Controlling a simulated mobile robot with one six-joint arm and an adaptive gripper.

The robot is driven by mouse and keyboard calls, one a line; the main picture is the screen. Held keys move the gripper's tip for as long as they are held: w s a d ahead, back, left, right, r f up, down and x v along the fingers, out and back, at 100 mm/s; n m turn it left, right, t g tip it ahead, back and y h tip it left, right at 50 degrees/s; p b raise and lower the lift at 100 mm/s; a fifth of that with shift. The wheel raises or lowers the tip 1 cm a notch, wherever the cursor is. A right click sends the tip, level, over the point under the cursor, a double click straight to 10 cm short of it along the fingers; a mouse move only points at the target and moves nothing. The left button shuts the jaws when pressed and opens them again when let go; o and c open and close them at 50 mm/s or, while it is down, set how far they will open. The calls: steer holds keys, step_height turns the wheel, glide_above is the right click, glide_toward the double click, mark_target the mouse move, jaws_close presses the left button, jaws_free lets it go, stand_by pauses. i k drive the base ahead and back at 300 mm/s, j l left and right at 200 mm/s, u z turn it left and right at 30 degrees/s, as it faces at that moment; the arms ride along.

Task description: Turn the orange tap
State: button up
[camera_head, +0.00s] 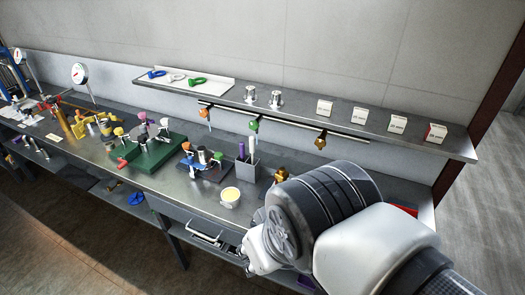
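A small orange fitting (205,113), which looks like a tap, hangs on the rail under the wall shelf, left of a green one (254,125) and a brass-brown one (320,140). I cannot tell for sure that it is the orange tap. A yellow-orange upright pipe (66,124) with fittings stands at the far left of the bench. A brass-orange piece (283,173) shows just behind my arm, partly hidden. My arm fills the lower right; its fingers cannot be made out.
The steel bench (180,186) carries a green block (150,155) with coloured knobs, a dark plate with a blue-handled fitting (190,158), a grey pen holder (247,170) and a cup of yellow stuff (230,197). The wall shelf (300,107) overhangs the bench's back.

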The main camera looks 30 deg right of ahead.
mark_target(203, 113)
steer(key=i+j, duration=0.2)
steer(key=i, duration=0.25)
steer(key=i+j, duration=0.2)
steer(key=i, duration=0.3)
steer(key=i+z, duration=0.1)
steer(key=z, duration=1.45)
